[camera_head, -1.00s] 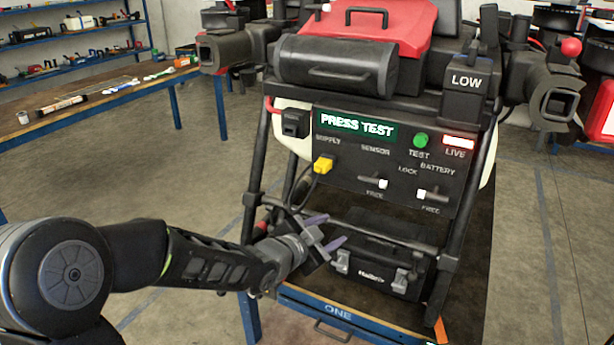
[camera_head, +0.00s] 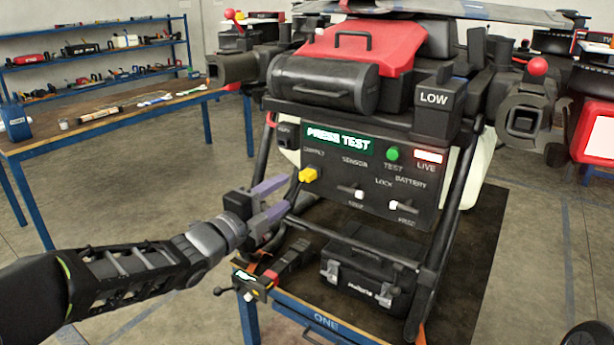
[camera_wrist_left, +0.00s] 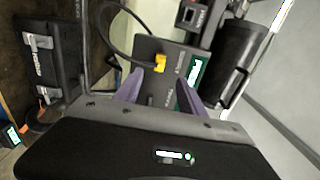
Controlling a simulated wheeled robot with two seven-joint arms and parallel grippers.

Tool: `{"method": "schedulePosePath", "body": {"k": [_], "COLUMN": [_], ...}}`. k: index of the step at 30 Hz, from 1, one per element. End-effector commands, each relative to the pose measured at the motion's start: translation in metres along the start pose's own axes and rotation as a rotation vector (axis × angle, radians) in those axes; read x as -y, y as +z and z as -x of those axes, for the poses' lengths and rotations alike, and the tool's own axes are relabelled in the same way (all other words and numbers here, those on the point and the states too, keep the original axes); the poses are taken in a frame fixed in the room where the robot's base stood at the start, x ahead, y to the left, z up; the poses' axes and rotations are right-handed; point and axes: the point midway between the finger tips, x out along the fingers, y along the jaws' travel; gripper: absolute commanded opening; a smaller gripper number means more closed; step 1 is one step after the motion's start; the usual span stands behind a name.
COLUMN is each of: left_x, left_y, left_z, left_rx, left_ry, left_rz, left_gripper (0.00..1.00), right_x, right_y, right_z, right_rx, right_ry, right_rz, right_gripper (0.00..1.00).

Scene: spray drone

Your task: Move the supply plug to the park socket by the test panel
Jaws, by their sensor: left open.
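The yellow supply plug (camera_head: 308,174) sits at the supply port on the left of the dark test panel (camera_head: 330,190). A black cable runs from it. In the left wrist view the plug (camera_wrist_left: 160,63) lies ahead, between the lines of the two purple fingers. A black box-like socket (camera_head: 287,134), which looks like the park socket, is beside the panel's upper left edge; it also shows in the left wrist view (camera_wrist_left: 187,14). My left gripper (camera_head: 287,196) is open and empty, just left of and slightly below the plug, apart from it.
The panel bears a green test button (camera_head: 392,153) and levers. A dark frame leg stands close to the gripper. A black toolbox (camera_head: 367,277) sits below, with a small device (camera_head: 252,283) at the blue stand's corner. The floor to the left is open.

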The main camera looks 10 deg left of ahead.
Motion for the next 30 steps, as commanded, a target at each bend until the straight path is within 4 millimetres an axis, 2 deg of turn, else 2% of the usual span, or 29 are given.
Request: {"method": "schedulePosePath", "body": {"k": [8,14,23,25,30], "left_x": [0.000,0.000,0.001,-0.004,-0.002], "left_y": [0.000,0.000,-0.001,0.000,0.000], "left_z": [-0.002,-0.014,-0.052,-0.061,-0.080], "left_rx": [0.001,-0.001,-0.001,0.000,0.000], "left_ry": [0.001,0.002,0.004,0.001,0.000], "left_rz": [0.003,0.004,0.004,0.002,0.004], "left_gripper": [0.47,0.47,0.47,0.47,0.47], "right_x": [0.000,0.001,0.006,0.002,0.000], "right_y": [0.000,0.000,0.000,0.000,0.000], "right_z": [0.001,0.004,0.015,0.005,0.000], "right_rx": [0.000,0.000,0.000,0.000,0.000], "right_ry": [0.000,0.000,0.000,0.000,0.000], "right_rz": [0.000,0.000,-0.001,-0.001,-0.001], "right_gripper": [0.00,0.00,0.00,0.00,0.00]}}
